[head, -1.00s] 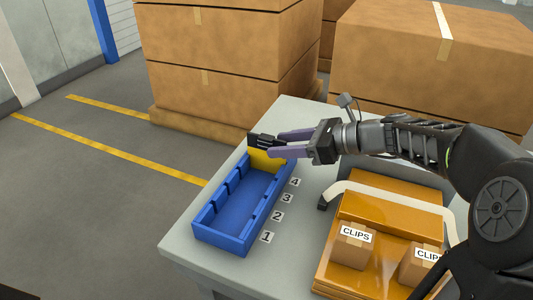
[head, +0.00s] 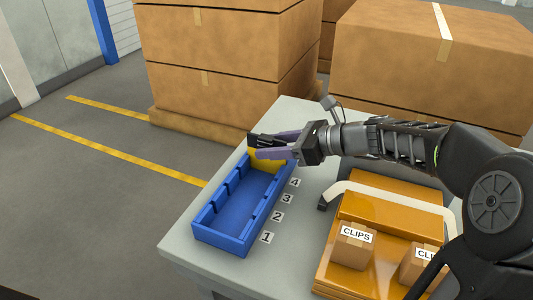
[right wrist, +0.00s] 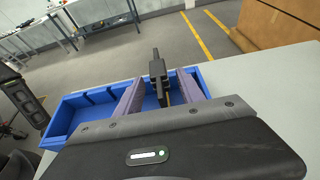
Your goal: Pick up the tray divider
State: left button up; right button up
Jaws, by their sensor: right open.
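The tray divider, a yellow panel (head: 265,161) with a black grip on top (head: 262,140), stands across the far end of the blue tray (head: 222,238), by label 4. My right gripper (head: 264,146) reaches in from the right, with its purple fingers around the divider's grip. In the right wrist view the black grip (right wrist: 158,70) rises between the two open fingers (right wrist: 162,84), with gaps at the sides. Only a thin yellow strip of the divider shows there. The fingers partly hide the yellow panel in the head view. My left gripper is not in view.
The tray lies on a grey table (head: 190,250) beside number labels 1 to 4. An orange stand (head: 390,212) with boxes marked CLIPS (head: 354,246) is to the right. Large cardboard boxes (head: 230,50) stand behind the table. The rest of the tray is empty.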

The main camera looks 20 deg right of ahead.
aim_at(256, 147)
jog(key=x, duration=0.4)
jog(key=shift+w+a+f, duration=0.15)
jog(key=shift+w, duration=0.1)
jog(key=shift+c, duration=0.4)
grip_shut()
dwell(0.4)
